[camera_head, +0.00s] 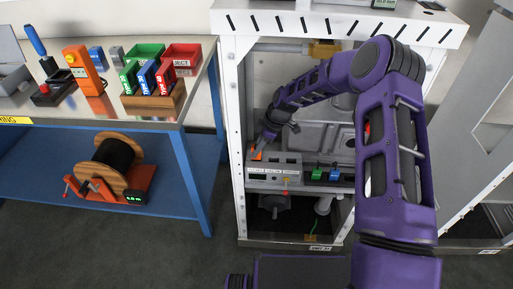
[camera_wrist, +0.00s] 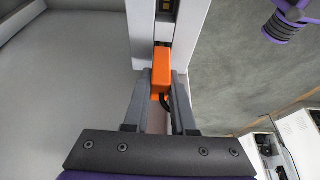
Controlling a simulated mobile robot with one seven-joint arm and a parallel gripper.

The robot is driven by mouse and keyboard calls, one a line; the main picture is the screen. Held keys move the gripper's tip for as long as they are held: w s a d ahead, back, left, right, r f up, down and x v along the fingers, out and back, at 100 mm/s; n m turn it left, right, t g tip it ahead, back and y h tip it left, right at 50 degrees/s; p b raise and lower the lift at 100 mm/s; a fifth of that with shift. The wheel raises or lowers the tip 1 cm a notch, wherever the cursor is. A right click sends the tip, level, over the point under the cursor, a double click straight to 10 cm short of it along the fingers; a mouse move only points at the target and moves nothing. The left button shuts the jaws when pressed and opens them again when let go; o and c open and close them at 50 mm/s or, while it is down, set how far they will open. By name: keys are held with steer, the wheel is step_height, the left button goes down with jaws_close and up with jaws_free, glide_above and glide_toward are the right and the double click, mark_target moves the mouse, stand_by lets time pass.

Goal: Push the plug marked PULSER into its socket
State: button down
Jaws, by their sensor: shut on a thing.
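My gripper (camera_wrist: 163,88) is shut on an orange plug (camera_wrist: 161,68) with a black cable bending away at its lower side. In the head view my gripper (camera_head: 264,142) is at the left of the grey panel box (camera_head: 268,174), inside the white cabinet. The orange plug (camera_head: 257,154) shows there just above the box's left part. In the wrist view a dark recess (camera_wrist: 166,30) in a pale housing lies just beyond the plug. I cannot tell whether the plug touches the housing. The labels are too small to read.
A green plug (camera_head: 317,173) and a blue plug (camera_head: 335,174) stand right of the panel box. The cabinet's white left post (camera_head: 237,130) is close to my gripper. A blue workbench (camera_head: 190,165) with bins and a cable reel (camera_head: 113,160) stands left.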

steer(key=shift+f, duration=1.05)
steer(key=c, duration=0.7)
jaws_free()
steer(key=shift+o, duration=0.2)
steer(key=p+v, duration=0.1)
steer(key=v, duration=1.1)
